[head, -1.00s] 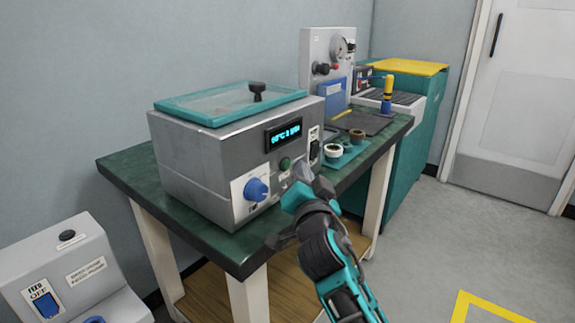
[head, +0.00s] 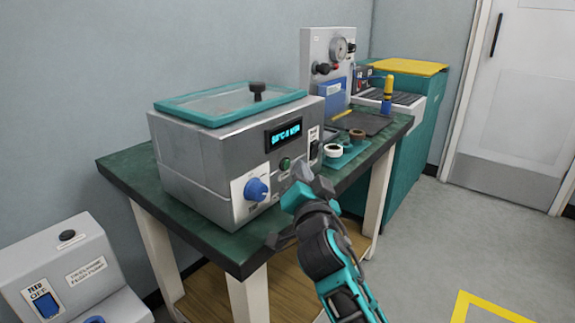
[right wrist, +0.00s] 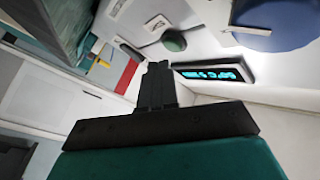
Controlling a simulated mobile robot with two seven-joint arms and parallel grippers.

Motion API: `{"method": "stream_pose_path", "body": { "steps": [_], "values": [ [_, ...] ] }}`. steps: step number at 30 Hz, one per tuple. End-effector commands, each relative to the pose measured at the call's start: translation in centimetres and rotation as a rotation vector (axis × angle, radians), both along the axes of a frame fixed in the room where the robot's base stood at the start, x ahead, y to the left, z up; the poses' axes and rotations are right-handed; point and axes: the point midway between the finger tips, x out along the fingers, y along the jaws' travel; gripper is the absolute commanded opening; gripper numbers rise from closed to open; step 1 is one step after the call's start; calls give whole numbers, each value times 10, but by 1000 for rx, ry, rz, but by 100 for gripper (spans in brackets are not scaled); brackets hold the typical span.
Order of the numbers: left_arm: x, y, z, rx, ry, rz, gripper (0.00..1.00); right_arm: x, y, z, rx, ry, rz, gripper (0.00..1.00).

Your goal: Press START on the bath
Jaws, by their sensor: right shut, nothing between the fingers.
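The bath (head: 190,150) is a grey box with a teal-rimmed clear lid on the green-topped bench. Its front has a lit display (head: 286,134), a blue knob (head: 256,189) and a small green round button (head: 285,164); I cannot read the button's label. My right gripper (head: 301,171) is shut and empty, just in front of the panel near the green button. In the right wrist view the fingers (right wrist: 157,82) appear below the green button (right wrist: 174,41), with the display (right wrist: 213,74) beside them. I cannot tell contact. My left gripper is not in view.
A rocker switch (head: 314,151) sits right of the button. Tape rolls (head: 333,151) lie on a teal mat to the bath's right. A gauge panel (head: 325,60) stands behind. A white unit (head: 75,270) with a blue switch is at lower left. Floor at right is clear.

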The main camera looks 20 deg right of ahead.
Motion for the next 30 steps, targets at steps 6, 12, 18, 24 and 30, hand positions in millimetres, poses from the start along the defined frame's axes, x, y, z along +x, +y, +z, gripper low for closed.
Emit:
{"method": "stream_pose_path", "body": {
  "steps": [6, 12, 18, 24, 30],
  "values": [
    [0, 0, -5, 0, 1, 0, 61, 6, 3, -1, 3, 0, 0, 0],
    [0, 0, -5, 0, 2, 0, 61, 7, 4, 0, 1, 0, 0, 0],
    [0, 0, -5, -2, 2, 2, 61, 7, 4, 0, 1, 0, 0, 0],
    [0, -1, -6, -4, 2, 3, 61, 9, 5, 0, 2, -1, 0, 0],
    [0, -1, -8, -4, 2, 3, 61, 11, 6, 0, 2, -1, 0, 0]
  ]
}}
